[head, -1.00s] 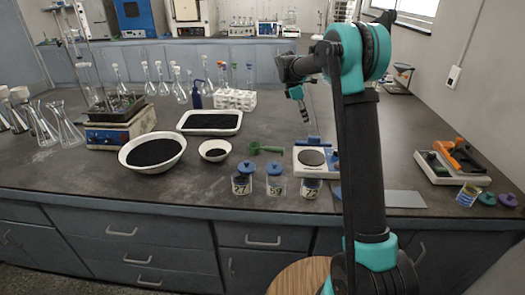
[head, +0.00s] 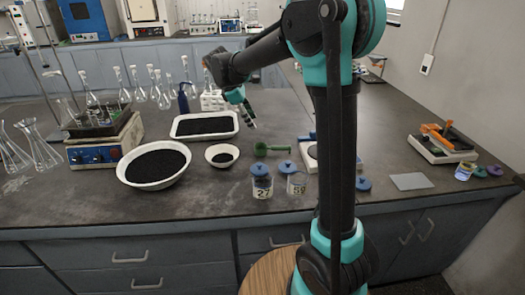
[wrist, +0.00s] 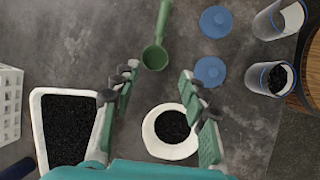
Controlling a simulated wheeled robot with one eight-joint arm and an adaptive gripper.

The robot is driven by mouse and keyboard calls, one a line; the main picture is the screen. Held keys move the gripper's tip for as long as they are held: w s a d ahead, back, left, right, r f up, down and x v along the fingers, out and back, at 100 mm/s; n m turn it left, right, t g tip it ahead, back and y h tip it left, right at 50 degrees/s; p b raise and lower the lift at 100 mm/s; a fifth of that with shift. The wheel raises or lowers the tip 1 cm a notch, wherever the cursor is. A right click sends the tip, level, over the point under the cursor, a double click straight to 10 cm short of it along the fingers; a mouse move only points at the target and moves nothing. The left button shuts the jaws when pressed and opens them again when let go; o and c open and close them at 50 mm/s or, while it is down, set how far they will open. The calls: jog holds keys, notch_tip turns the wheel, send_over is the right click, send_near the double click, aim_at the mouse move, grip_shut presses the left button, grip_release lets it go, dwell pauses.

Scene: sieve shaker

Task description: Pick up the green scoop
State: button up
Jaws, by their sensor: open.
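The green scoop (head: 270,149) lies on the dark bench, to the right of the small white bowl (head: 222,155) of black grains. In the wrist view the scoop (wrist: 155,55) has its round cup toward my gripper and its handle running to the top edge. My gripper (head: 250,113) is open and empty, above the bench. In the wrist view my gripper (wrist: 160,78) has its fingers spread; the scoop's cup shows just beyond the fingertips, and the small bowl (wrist: 149,132) shows between the fingers. The scoop is not touched.
Two glass jars (head: 262,186) stand at the front edge; blue lids (wrist: 211,71) show beside them in the wrist view. A large bowl (head: 180,179), a white tray (head: 176,133) and a balance (head: 309,152) partly behind my arm surround the spot. A wooden stool top (head: 268,273) stands in front.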

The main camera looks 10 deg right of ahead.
send_over(268, 148)
jog(key=a, duration=0.2)
jog(key=f, duration=1)
jog(key=shift+s+a+f, duration=0.15)
jog(key=shift+s+f, duration=0.15)
jog(key=shift+s, duration=0.05)
jog(key=shift+d+x, duration=0.15)
jog(key=shift+x, duration=1.15)
jog(key=shift+d+x, duration=0.2)
jog(key=shift+x, duration=1.1)
jog(key=shift+w+r, duration=0.1)
jog(key=shift+r, duration=0.1)
jog(key=shift+c, duration=0.3)
grip_shut()
